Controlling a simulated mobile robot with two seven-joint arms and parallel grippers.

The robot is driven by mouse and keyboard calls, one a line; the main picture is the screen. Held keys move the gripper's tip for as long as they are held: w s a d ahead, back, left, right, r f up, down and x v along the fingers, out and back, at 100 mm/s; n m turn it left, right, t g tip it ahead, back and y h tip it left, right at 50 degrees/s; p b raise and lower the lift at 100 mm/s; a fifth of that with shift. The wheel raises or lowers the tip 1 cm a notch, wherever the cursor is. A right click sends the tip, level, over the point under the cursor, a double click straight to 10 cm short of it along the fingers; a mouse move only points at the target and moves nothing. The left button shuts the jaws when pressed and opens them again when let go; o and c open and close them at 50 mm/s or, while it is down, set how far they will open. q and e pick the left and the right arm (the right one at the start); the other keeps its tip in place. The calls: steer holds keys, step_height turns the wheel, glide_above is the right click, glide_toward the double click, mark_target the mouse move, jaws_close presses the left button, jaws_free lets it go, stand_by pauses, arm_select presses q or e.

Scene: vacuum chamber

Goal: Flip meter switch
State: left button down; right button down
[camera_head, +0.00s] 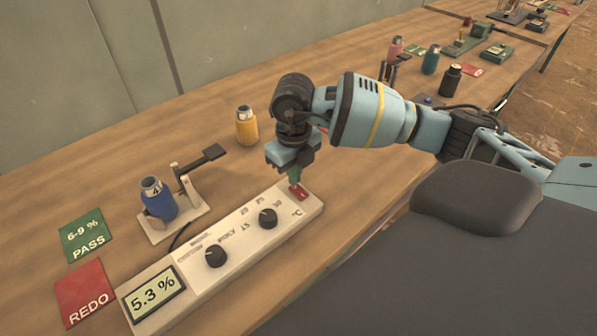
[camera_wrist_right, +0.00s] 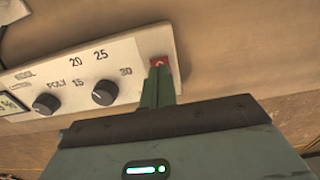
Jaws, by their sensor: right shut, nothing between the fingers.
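The meter (camera_head: 239,244) is a long white box on the wooden bench, with two black knobs and a display (camera_head: 153,294) reading 5.3 %. Its red switch (camera_head: 298,191) is at the right end of the box. My right gripper (camera_head: 295,178) points down with its fingertips at the switch; they look to be touching or just above it. In the right wrist view the shut green fingers (camera_wrist_right: 158,88) reach to the red switch (camera_wrist_right: 159,62) and partly cover it. My left gripper is not in view.
A blue bottle (camera_head: 158,202) marked 4 sits on a white stand left of the meter. A yellow bottle (camera_head: 246,127) stands behind. A green PASS card (camera_head: 85,235) and red REDO card (camera_head: 84,292) lie at the left. More bottles and devices line the bench's far end.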

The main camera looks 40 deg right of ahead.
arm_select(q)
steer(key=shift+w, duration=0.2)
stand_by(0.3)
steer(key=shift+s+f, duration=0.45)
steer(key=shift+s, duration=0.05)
arm_select(e)
steer(key=shift+f, duration=0.75)
